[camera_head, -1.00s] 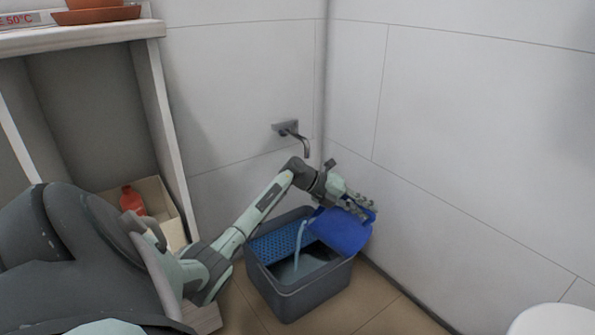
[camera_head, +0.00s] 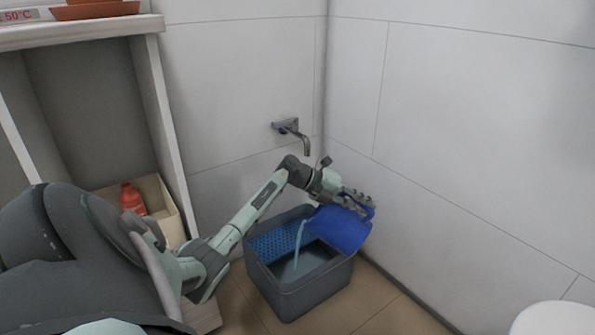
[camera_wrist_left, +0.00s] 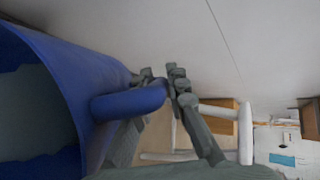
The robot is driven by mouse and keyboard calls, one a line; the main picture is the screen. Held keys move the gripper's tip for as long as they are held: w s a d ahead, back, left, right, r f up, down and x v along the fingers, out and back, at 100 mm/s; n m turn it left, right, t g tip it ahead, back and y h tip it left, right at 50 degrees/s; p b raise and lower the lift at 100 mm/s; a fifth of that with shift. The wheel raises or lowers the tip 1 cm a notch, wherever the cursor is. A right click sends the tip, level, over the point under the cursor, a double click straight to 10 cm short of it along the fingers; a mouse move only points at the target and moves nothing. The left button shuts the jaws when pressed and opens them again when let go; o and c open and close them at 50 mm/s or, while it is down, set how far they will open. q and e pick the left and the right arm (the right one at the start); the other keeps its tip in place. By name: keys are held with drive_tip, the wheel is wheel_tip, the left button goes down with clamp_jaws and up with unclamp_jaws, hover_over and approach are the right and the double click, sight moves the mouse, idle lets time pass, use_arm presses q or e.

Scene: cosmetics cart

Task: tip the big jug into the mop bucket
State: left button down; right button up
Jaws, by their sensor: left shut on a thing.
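The big blue jug (camera_head: 340,229) is tipped over the right side of the grey mop bucket (camera_head: 312,292), its mouth toward the left. A pale blue stream (camera_head: 299,240) falls from the jug's mouth into the bucket, where liquid shows. My left gripper (camera_head: 358,203) is shut on the jug's handle; in the left wrist view the fingers close around the blue handle (camera_wrist_left: 130,102), and the jug body (camera_wrist_left: 75,80) fills the left side. My right gripper is in neither view.
A blue perforated wringer (camera_head: 272,243) covers the bucket's back left part. A wall tap (camera_head: 293,133) is above and behind it. A shelf unit (camera_head: 160,95) with a red bottle (camera_head: 131,199) in a box stands left. A white rounded object (camera_head: 552,318) is at the lower right.

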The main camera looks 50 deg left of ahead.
use_arm(q)
drive_tip(key=shift+s+a+r+t+h, duration=0.15)
drive_tip(key=shift+a+r+t+h, duration=0.15)
drive_tip(key=shift+a+r+h, duration=0.1)
idle(0.9)
drive_tip(key=shift+s+a+f+n+t+h, duration=0.2)
drive_tip(key=shift+s+a+f+t+h, duration=0.1)
drive_tip(key=shift+a, duration=0.25)
drive_tip(key=shift+s+a+f+n+t+h, duration=0.2)
drive_tip(key=shift+a+h, duration=0.1)
drive_tip(key=shift+a, duration=0.2)
idle(1.3)
drive_tip(key=shift+a, duration=0.15)
drive_tip(key=shift+s, duration=0.1)
